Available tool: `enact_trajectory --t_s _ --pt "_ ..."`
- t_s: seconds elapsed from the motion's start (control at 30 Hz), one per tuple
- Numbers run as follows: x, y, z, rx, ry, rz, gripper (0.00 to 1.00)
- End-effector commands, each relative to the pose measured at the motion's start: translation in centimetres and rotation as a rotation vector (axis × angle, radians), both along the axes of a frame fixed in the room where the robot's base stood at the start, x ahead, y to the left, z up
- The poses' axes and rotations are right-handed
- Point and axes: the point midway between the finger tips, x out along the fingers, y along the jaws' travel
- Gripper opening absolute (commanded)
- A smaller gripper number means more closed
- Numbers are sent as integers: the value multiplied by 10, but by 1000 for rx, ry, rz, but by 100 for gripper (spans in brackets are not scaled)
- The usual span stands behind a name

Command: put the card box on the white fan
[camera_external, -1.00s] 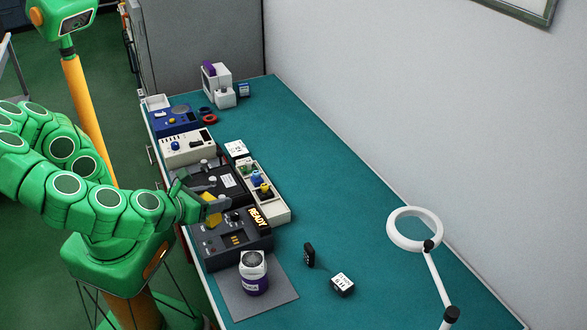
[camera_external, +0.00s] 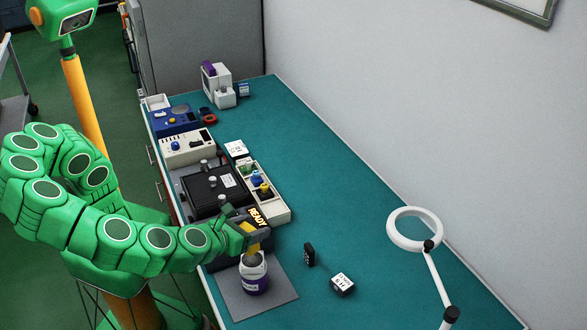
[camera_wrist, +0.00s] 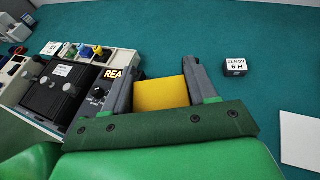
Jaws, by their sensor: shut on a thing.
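The card box (camera_wrist: 161,94) is a yellow block. My gripper (camera_wrist: 161,74) is shut on it, with one grey finger on each side. In the external view the card box (camera_external: 253,250) hangs under my gripper (camera_external: 258,238), directly over the white fan. The white fan is not visible in the wrist view.
A dark unit with a lit READY sign (camera_external: 258,218) stands beside my gripper. A black tray unit (camera_external: 208,188) and a white bin (camera_external: 276,209) are further back. A white ring lamp (camera_external: 390,232) is at right.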

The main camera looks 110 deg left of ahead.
Motion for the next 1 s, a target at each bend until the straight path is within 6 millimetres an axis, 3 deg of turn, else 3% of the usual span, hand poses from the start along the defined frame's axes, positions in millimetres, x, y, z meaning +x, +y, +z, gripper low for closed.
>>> enact_trajectory --t_s 0.23,0.5,0.9,0.93,1.0 --pt "7 1 -10 0 2 0 26" --pt "7 -1 -37 -1 0 -4 26" --pt "7 0 -41 -2 1 -3 26" --pt "7 0 -41 -2 0 -2 58" --pt "7 0 -41 -2 0 -2 69"
